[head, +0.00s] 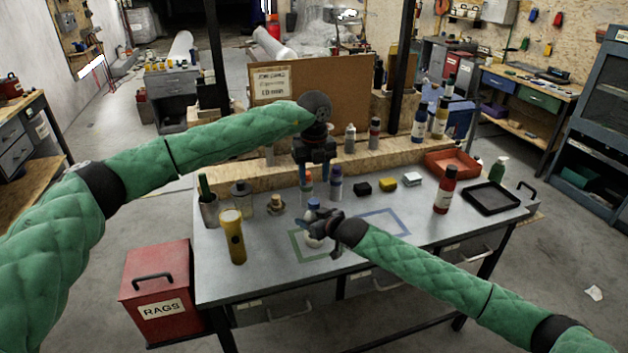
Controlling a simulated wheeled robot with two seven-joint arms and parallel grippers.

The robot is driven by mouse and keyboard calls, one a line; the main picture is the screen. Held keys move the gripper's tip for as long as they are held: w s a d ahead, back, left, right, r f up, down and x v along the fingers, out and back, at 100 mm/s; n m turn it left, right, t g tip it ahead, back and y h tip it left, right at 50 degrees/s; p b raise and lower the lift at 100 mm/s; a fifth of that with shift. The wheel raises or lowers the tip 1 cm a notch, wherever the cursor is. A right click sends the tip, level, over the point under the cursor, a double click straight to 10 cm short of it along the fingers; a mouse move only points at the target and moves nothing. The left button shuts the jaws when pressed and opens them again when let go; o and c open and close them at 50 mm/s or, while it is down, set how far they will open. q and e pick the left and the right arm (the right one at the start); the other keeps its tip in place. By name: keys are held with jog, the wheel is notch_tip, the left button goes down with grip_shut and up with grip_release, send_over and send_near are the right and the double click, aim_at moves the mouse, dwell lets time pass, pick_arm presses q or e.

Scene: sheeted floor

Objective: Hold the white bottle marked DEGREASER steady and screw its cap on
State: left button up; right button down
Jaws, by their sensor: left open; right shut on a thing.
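A white bottle (312,241) stands upright at the green outline on the grey workbench. Its label cannot be read from here. A blue cap (314,202) shows at its top; I cannot tell how far it is screwed down. My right gripper (314,219) comes in from the right, is shut around the bottle's upper part and hides much of it. My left gripper (314,180) points down above the bottle, open, with nothing seen between its fingers. It appears a little above the cap, apart from it.
A yellow flashlight (234,238) stands left of the bottle. Small bottles (335,184) stand behind it. A red bottle (445,190), a black tray (491,198) and an orange bin (452,164) are to the right. The blue outline (400,236) is empty. A red rags box (158,290) stands at left.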

aim_at(314, 201)
pick_arm(q)
jog(key=shift+f, duration=0.1)
jog(key=shift+f, duration=3.95)
jog(key=shift+c, duration=0.2)
jog(key=c, duration=1)
jog(key=o, duration=1.1)
jog(key=shift+r, duration=0.15)
